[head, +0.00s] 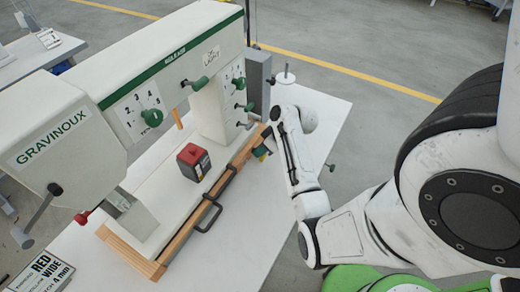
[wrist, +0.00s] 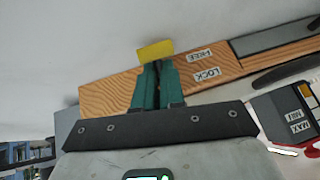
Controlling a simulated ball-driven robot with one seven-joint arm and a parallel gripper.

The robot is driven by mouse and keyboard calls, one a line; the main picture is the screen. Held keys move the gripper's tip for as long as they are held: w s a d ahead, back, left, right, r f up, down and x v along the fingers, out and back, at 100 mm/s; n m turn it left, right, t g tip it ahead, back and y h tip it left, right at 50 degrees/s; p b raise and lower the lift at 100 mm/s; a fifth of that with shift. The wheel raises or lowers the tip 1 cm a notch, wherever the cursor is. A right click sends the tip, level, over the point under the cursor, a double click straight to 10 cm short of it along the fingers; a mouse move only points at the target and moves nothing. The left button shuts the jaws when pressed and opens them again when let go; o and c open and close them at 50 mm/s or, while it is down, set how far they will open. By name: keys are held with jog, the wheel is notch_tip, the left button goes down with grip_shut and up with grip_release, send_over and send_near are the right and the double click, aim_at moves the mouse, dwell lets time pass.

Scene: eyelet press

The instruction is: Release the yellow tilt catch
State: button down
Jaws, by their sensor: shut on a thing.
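The yellow tilt catch (wrist: 155,50) is a small yellow block at the end of the wooden rail (wrist: 110,88) in the wrist view. The teal fingers of my gripper (wrist: 158,70) are closed together on it, and the yellow part stands out past their tips. The rail carries a FREE label (wrist: 202,55) and a LOCK label (wrist: 207,74) to the right of the fingers. In the head view my gripper (head: 262,150) is at the far right end of the rail, and the catch is mostly hidden there.
The GRAVINOUX press (head: 160,75) stands over the white table (head: 240,240). A dark handle (head: 209,216) sticks out from the rail. A red-topped block (head: 193,162) sits behind the rail. A green knob (head: 331,167) is right of my arm. The front right of the table is clear.

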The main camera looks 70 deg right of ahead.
jog(key=shift+t, duration=0.4)
jog(key=c, duration=1.2)
grip_release()
jog(key=v, duration=1)
jog(key=shift+s+r+b, duration=0.25)
jog(key=shift+b, duration=0.1)
